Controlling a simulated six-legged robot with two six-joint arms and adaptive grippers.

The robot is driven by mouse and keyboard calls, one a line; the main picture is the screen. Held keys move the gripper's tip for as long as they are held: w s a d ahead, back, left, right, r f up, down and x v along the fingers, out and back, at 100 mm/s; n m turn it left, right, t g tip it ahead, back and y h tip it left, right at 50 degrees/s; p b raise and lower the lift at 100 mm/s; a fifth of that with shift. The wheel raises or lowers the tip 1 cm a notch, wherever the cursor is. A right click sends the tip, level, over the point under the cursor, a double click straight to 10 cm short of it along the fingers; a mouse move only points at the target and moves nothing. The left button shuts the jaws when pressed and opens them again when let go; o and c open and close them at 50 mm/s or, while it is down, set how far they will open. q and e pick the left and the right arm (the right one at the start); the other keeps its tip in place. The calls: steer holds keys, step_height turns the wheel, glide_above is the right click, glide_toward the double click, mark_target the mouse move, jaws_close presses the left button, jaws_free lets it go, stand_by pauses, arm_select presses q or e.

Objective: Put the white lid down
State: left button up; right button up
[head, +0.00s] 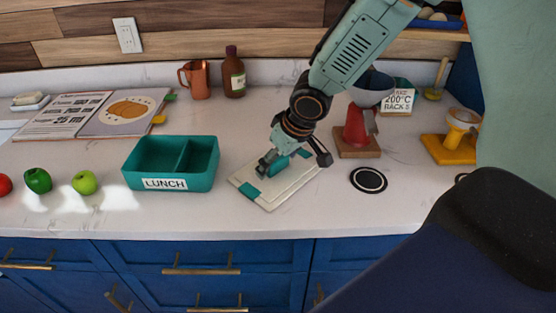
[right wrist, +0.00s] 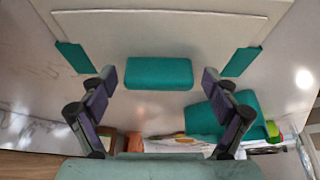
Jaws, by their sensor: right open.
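The white lid (head: 287,190) lies flat on the counter, right of the teal lunch box (head: 170,184), with teal clips at its ends. My right gripper (head: 290,163) is over the lid, at its teal handle. In the right wrist view the lid (right wrist: 160,32) fills the upper middle, and the teal handle (right wrist: 158,73) sits between the spread fingers of the gripper (right wrist: 157,88). The fingers stand apart from the handle on both sides, and the gripper holds nothing. The gripper and arm hide part of the lid in the head view. My left gripper is not in view.
A red cone-shaped thing on a wooden base (head: 358,140) and a round black coaster (head: 368,180) are right of the lid. A copper mug (head: 197,80) and brown bottle (head: 233,73) stand behind.

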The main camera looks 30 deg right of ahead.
steer(key=shift+d, duration=0.1)
steer(key=shift+d+r+p, duration=0.1)
steer(key=shift+r+p, duration=0.1)
steer(key=shift+p, duration=0.15)
steer(key=a+v, duration=0.1)
steer(key=v, duration=1)
steer(key=shift+s+d+r+p, duration=0.3)
steer(key=shift+d+r, duration=0.1)
steer(key=shift+d, duration=0.1)
steer(key=shift+w+d, duration=0.1)
steer(key=shift+f, duration=0.15)
